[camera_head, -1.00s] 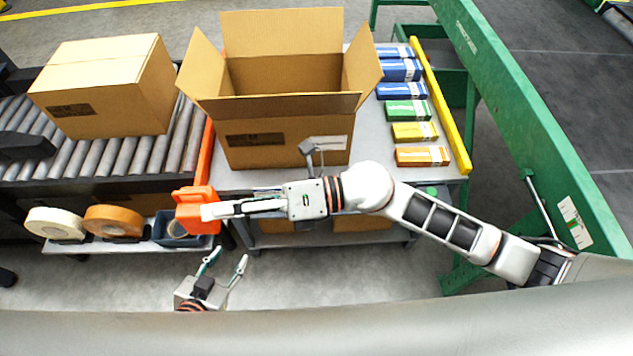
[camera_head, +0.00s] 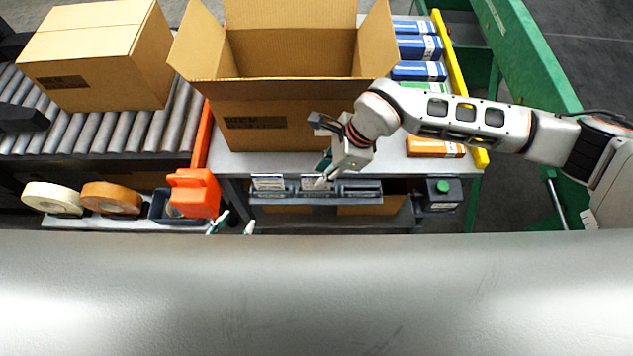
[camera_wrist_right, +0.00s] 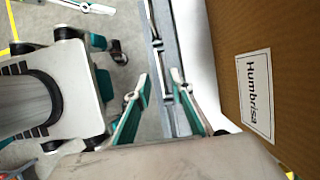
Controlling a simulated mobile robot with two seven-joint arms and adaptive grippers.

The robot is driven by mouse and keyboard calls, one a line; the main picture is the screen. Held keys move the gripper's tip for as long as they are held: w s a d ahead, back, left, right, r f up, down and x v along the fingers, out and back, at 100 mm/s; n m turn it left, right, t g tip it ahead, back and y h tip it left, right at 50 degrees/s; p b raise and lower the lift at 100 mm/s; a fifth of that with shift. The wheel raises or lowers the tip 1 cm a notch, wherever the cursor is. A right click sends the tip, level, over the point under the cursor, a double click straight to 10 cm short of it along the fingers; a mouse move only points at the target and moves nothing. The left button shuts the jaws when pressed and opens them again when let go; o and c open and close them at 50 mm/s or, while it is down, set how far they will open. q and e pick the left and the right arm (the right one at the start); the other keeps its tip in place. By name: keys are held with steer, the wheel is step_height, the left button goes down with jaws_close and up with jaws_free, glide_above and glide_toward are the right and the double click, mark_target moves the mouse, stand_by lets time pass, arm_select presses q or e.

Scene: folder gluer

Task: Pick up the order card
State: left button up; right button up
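Two small white printed cards, a left one (camera_head: 268,183) and a right one (camera_head: 316,184), stand in a grey rack (camera_head: 360,190) along the table's front edge. I cannot tell from the print which is the order card. My right gripper (camera_head: 325,173) points down beside the right card, partly hidden by its own wrist. In the right wrist view its two fingers (camera_wrist_right: 160,78) are apart with nothing between them, close to the grey rack (camera_wrist_right: 172,112). My left gripper (camera_head: 232,224) is low, with only its two spread fingertips showing.
A large open carton (camera_head: 262,125) stands on the table right behind the rack; its Humbrisa label (camera_wrist_right: 254,95) shows in the right wrist view. A green-button box (camera_head: 441,193) is right of the rack.

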mark_target(316, 180)
steer(key=x, duration=0.4)
steer(key=shift+w+a+f, duration=0.1)
steer(key=shift+f, duration=0.3)
jaws_close()
steer(key=shift+r, duration=0.15)
